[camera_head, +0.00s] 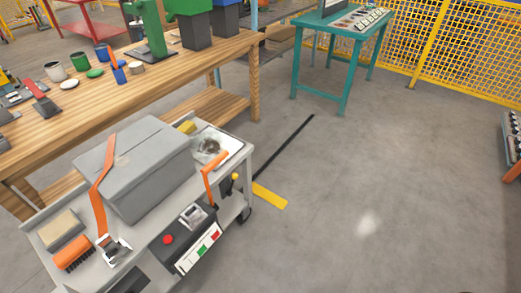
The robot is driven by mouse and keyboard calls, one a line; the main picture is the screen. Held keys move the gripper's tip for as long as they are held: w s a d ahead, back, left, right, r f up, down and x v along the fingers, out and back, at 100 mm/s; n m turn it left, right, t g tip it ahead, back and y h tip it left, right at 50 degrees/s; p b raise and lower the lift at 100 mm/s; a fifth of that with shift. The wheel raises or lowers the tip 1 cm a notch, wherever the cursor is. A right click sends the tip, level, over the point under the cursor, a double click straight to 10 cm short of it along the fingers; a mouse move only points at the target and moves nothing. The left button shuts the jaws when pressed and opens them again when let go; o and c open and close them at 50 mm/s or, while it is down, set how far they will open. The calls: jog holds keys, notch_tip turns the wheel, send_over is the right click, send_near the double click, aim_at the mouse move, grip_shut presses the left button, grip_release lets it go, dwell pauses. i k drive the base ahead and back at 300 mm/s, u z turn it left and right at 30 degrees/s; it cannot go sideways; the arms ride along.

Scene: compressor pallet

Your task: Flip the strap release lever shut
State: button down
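A grey lidded box (145,180) sits on a grey cart (240,165) at the lower left. An orange strap (98,205) runs down the box's left side to a metal buckle (113,250) on the cart top. A bent orange bar (209,180) stands up at the right of the box, beside a second metal fitting (193,215). Which of these parts is the strap release lever, and whether it is open or shut, I cannot tell at this size. My gripper is not in view.
A black control box with a red button (167,239) is at the cart's front. An orange brush (73,253) lies at its left. A cluttered wooden workbench (150,85) stands behind. A teal table (347,55) and yellow fence (450,50) are farther back.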

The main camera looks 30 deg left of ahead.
aim_at(229, 193)
jog(key=u, duration=0.3)
jog(key=i, duration=0.85)
jog(key=u, duration=0.95)
jog(key=i, duration=0.45)
jog(key=u, duration=0.3)
jog(key=k, duration=0.95)
jog(key=u, duration=0.2)
jog(key=i, duration=0.95)
jog(key=z, duration=0.1)
